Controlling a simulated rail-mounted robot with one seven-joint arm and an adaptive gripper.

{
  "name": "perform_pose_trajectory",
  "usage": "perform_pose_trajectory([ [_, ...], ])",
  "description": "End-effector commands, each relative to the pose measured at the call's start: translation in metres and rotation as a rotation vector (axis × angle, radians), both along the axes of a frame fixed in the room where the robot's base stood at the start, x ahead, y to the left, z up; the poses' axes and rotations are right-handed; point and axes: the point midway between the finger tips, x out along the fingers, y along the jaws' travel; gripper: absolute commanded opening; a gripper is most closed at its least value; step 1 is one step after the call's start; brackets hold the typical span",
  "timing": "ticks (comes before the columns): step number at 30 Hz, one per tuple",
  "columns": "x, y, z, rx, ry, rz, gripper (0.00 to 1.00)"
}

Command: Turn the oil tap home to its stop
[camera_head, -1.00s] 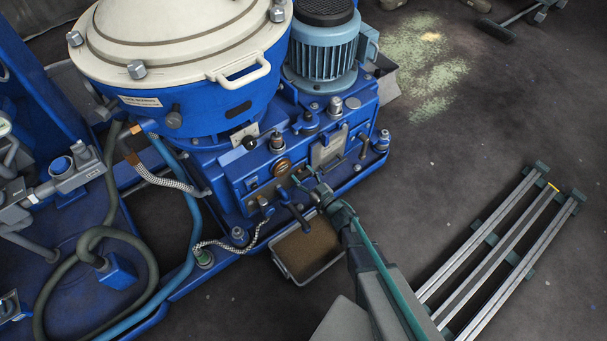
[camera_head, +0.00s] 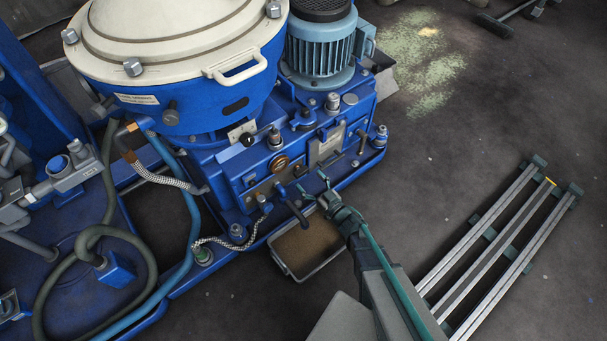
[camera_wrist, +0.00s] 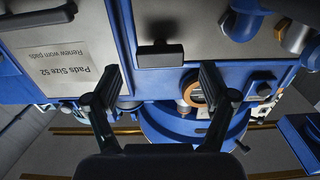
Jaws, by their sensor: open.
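A black bar handle (camera_wrist: 160,54), which I take to be the oil tap, sticks out from a grey plate on the blue machine's front. In the wrist view it lies crosswise, ahead of my gripper (camera_wrist: 160,82) and between the lines of its two fingers. My gripper is open, with nothing between the fingertips, and no contact with the handle shows. In the head view my gripper (camera_head: 312,182) is at the machine's front, above the tray. The handle is too small there to tell its angle clearly.
A brass-ringed sight glass (camera_wrist: 191,88) is close to one finger. A dark spout-like lever (camera_head: 290,205) juts out over a tray (camera_head: 281,267). Floor rails (camera_head: 500,250) lie at right, with bare floor around.

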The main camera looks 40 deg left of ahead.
Motion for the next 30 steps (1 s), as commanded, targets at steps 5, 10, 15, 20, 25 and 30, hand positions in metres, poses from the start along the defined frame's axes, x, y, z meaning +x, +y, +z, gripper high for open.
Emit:
perform_pose_trajectory([
  [5,-0.011,-0.035,0.002,0.0,0.001,-0.002,0.83],
  [10,-0.017,-0.057,0.001,0.0,0.001,-0.001,0.83],
  [15,-0.02,-0.066,0.001,0.0,0.001,0.0,0.83],
  [20,-0.02,-0.067,0.0,0.001,0.0,0.001,0.83],
  [25,-0.02,-0.067,0.0,0.001,0.0,0.001,0.83],
  [30,-0.018,-0.068,0.001,-0.003,0.0,-0.008,0.83],
])
